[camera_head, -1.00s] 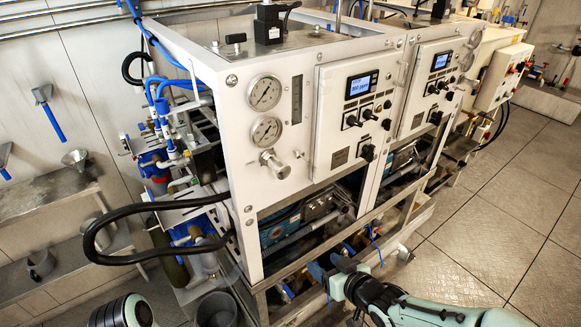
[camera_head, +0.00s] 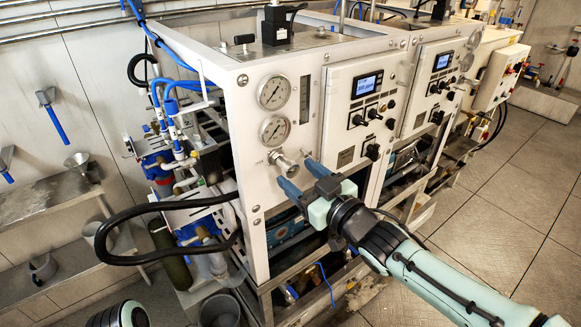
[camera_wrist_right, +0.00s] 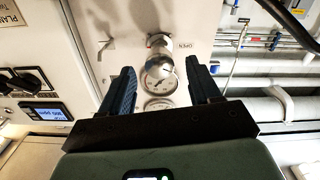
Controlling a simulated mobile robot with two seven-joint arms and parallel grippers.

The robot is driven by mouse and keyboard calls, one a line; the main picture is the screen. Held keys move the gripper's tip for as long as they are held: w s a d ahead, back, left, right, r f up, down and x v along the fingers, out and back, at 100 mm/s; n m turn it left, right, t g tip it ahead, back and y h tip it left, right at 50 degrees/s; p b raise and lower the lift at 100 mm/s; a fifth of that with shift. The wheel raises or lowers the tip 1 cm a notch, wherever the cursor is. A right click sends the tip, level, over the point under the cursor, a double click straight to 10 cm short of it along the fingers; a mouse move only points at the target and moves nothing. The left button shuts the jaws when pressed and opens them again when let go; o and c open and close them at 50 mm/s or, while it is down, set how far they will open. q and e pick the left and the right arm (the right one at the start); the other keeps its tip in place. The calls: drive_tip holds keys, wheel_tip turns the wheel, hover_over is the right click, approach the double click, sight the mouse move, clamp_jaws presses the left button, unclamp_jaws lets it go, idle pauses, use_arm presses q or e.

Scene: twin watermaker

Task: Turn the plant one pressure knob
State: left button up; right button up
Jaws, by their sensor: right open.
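The plant one pressure knob (camera_head: 284,162) is a silvery round knob on a stem, low on the white front panel (camera_head: 252,190) of the nearest unit, below two gauges. In the right wrist view the knob (camera_wrist_right: 159,60) appears between and just beyond the blue fingertips. My right gripper (camera_head: 293,173) is open, its two blue fingers pointing at the panel just below and right of the knob. Whether a finger touches the knob cannot be told. My left gripper is not in view.
The upper gauge (camera_head: 273,92) and lower gauge (camera_head: 275,130) sit above the knob. A control box (camera_head: 362,110) with a lit display and black switches is to the right. A thick black hose (camera_head: 120,222) loops at the left. The floor at the right is clear.

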sight(293, 171)
drive_tip(key=shift+x, duration=1.85)
drive_tip(key=c, duration=1)
drive_tip(key=shift+n, duration=0.3)
